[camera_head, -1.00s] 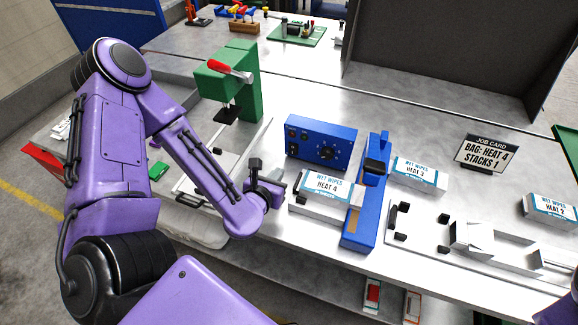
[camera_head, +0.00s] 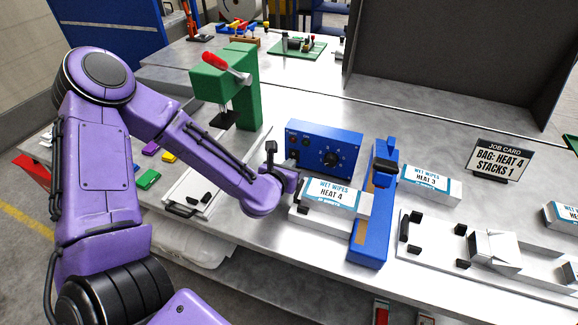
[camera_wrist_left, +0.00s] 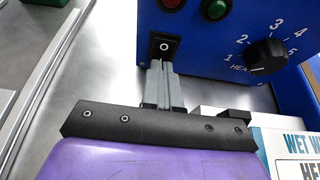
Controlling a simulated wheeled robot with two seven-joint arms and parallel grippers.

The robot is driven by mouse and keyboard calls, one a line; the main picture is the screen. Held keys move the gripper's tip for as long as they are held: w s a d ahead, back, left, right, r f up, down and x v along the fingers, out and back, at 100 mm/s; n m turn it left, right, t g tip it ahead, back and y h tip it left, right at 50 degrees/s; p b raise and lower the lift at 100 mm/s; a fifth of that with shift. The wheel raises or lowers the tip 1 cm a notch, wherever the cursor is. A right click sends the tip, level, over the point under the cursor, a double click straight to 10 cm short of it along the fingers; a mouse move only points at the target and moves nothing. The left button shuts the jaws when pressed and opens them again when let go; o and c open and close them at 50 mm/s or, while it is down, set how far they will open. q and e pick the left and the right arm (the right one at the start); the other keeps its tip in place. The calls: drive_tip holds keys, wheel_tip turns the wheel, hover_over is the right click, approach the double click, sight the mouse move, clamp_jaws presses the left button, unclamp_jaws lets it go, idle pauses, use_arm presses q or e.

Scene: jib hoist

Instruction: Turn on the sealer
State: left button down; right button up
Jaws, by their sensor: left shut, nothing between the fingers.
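The sealer's blue control box (camera_head: 333,146) stands behind the blue sealing bar (camera_head: 371,220). In the left wrist view, the box (camera_wrist_left: 210,40) shows a black rocker switch (camera_wrist_left: 165,46) marked O at its lower left. Red (camera_wrist_left: 172,4) and green (camera_wrist_left: 215,8) round parts sit above it. A black dial (camera_wrist_left: 267,55) is to the right, with numbers around it. My left gripper (camera_head: 291,168) is shut and empty at the box's lower left front. In the left wrist view its fingertips (camera_wrist_left: 160,66) are just below the switch; I cannot tell if they touch. My right gripper is out of view.
A wet wipes pack marked HEAT 4 (camera_head: 334,196) lies close to the right of my left gripper. A HEAT 3 pack (camera_head: 430,184) lies beyond the bar. A green press (camera_head: 240,100) stands behind my left arm. A job card (camera_head: 499,158) reads "BAG: HEAT 4, STACKS 1".

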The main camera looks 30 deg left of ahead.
use_arm(q)
drive_tip(key=shift+w+f, duration=0.1)
drive_tip(key=shift+f, duration=0.05)
drive_tip(key=shift+r, duration=0.2)
drive_tip(key=shift+r+p, duration=0.3)
drive_tip(key=shift+r, duration=0.1)
drive_tip(key=shift+r+p, duration=0.3)
drive_tip(key=shift+r, duration=0.15)
drive_tip(key=shift+f, duration=0.1)
